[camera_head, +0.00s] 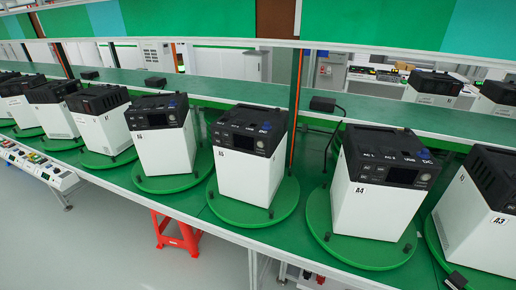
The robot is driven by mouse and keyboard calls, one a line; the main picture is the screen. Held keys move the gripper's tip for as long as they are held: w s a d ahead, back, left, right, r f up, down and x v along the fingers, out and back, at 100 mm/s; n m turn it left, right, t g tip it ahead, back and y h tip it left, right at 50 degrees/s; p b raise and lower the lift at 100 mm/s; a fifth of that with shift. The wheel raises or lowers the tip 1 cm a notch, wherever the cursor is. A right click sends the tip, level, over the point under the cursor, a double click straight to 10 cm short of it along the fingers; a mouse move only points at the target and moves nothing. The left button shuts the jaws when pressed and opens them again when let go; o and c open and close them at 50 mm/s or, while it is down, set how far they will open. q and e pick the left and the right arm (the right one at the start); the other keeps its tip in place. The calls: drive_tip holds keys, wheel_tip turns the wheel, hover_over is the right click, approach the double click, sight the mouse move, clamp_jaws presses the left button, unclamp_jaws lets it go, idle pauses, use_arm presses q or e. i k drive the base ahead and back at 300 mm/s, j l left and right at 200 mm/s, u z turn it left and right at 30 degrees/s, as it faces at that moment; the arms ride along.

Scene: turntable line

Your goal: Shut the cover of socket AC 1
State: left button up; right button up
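Several white boxes with black tops stand on round green turntables along the line. The nearest full one is the box labelled A4 (375,207), right of centre. Its black top (388,160) carries small white labels that seem to read AC 1, AC 2, USB and DC from left to right. The AC 1 socket area (368,150) is at the left end of that row. I cannot tell whether its cover is open or shut. A blue part (426,154) stands up near the DC label. Neither of my grippers is in view.
The A4 turntable (370,252) has dark blocks at its rim. Box A5 (247,172) stands to its left and box A3 (470,220) to its right, cut by the edge. A small black device (322,104) with a cable sits on the green shelf behind. A red stool (177,236) stands below.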

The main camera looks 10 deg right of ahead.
sight(247, 173)
drive_tip(key=j+u, duration=0.5)
drive_tip(key=i+j+u, duration=0.1)
drive_tip(key=j+u, duration=0.35)
